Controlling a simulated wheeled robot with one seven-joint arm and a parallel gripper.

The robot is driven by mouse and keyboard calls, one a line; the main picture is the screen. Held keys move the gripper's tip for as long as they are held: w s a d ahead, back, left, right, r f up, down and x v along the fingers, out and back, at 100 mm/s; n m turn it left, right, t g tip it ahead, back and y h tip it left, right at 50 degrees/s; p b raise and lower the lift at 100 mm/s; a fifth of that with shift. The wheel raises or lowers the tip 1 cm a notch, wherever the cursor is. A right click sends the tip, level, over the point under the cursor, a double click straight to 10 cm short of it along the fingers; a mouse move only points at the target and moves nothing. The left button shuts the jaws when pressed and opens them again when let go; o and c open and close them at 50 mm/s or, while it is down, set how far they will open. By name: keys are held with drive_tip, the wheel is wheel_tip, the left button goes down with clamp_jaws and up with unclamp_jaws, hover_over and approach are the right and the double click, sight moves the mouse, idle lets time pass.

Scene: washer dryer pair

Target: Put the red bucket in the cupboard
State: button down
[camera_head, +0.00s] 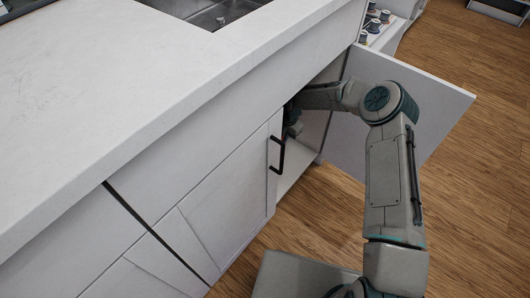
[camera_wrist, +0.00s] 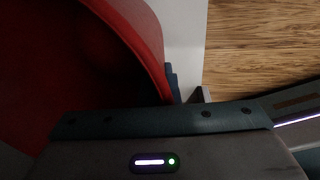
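The red bucket (camera_wrist: 120,40) fills the left of the wrist view, very close, its dark inside showing and its rim curving down on the right. My gripper (camera_wrist: 170,95) is at the bucket's wall. One teal finger lies against the outside of the wall; the other finger is hidden, and the gripper looks shut on the wall. In the head view the cupboard (camera_head: 311,131) under the counter is open on its right side. My arm reaches into this opening and the gripper end (camera_head: 292,118) is mostly hidden behind the counter. The bucket is not visible there.
The open cupboard door (camera_head: 440,105) stands out to the right, behind my arm. The left door (camera_head: 228,205), with a black handle (camera_head: 277,155), is shut. The white countertop (camera_head: 150,100) with a sink (camera_head: 212,14) overhangs the opening. The wooden floor (camera_head: 475,200) is clear at the right.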

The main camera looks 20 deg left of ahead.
drive_tip(key=shift+s+a+f+b, duration=0.2)
drive_tip(key=shift+a+f+b, duration=0.35)
drive_tip(key=shift+a+f, duration=0.5)
drive_tip(key=shift+s+a+f+b, duration=0.15)
drive_tip(key=shift+a+f+b, duration=0.55)
drive_tip(key=shift+f, duration=0.7)
drive_tip(key=shift+s+a+f+b, duration=0.2)
drive_tip(key=shift+a+f+b, duration=0.25)
drive_tip(key=shift+a+f, duration=0.65)
drive_tip(key=shift+d+f, duration=0.1)
drive_tip(key=shift+d, duration=0.05)
drive_tip(key=shift+f, duration=0.15)
drive_tip(key=c, duration=1.7)
unclamp_jaws()
drive_tip(key=r+p, duration=0.1)
drive_tip(key=r, duration=0.1)
drive_tip(key=r+p, duration=0.1)
drive_tip(key=r, duration=0.2)
drive_tip(key=r+p, duration=0.1)
drive_tip(key=r, duration=0.1)
drive_tip(key=shift+s+d+r, duration=0.2)
drive_tip(key=shift+d+r, duration=0.15)
